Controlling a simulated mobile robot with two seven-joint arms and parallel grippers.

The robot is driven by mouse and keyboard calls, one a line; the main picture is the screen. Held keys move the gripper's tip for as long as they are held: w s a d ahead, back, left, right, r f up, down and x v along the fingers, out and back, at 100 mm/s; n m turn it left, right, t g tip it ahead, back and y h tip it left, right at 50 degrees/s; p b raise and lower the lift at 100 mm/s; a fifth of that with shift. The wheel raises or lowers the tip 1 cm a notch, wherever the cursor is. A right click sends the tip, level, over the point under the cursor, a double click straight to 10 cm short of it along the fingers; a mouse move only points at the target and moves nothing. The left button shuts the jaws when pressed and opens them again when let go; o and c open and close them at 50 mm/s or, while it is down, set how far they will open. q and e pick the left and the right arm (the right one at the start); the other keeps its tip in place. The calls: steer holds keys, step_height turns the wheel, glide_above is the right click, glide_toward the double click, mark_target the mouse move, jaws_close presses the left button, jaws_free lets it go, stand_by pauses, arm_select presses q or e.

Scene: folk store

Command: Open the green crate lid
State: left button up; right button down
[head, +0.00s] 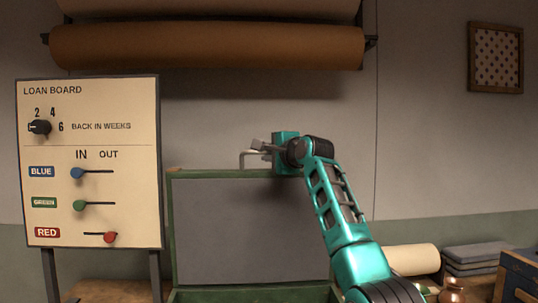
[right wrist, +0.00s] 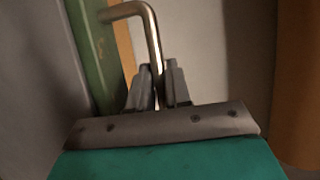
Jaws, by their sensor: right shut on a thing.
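The green crate's lid (head: 240,230) stands raised and about upright, its grey inner face with a green frame turned toward me. Below it, the green crate's edge (head: 250,293) shows at the bottom of the head view; the rest of the crate is out of the picture. A bent metal handle (head: 243,159) sticks up at the lid's top edge. My right gripper (head: 258,148) is at that edge, shut on the handle. In the right wrist view the fingers (right wrist: 158,88) close around the handle's bar (right wrist: 152,32), beside the green lid frame. My left gripper is not in view.
The loan board (head: 90,165) stands close to the left of the lid. Brown paper rolls (head: 205,46) hang on the wall above. A pale roll (head: 405,259), folded grey cloths (head: 478,258) and a dark drawer box (head: 522,275) lie to the right.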

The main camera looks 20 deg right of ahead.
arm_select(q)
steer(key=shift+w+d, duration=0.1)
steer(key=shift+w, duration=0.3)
arm_select(e)
steer(key=shift+w+d, duration=0.1)
steer(key=shift+w, duration=0.1)
steer(key=c, duration=1.1)
jaws_free()
steer(key=shift+c, duration=0.2)
steer(key=shift+s, duration=0.1)
steer(key=shift+s+b, duration=0.3)
steer(key=shift+s, duration=0.25)
arm_select(q)
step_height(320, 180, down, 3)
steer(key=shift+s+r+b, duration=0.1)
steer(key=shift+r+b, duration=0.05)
steer(key=shift+b, duration=0.9)
arm_select(e)
steer(key=s+d, duration=0.1)
steer(key=s, duration=1)
steer(key=shift+s+d+r, duration=0.2)
steer(key=shift+s+r, duration=0.05)
steer(key=shift+r, duration=0.2)
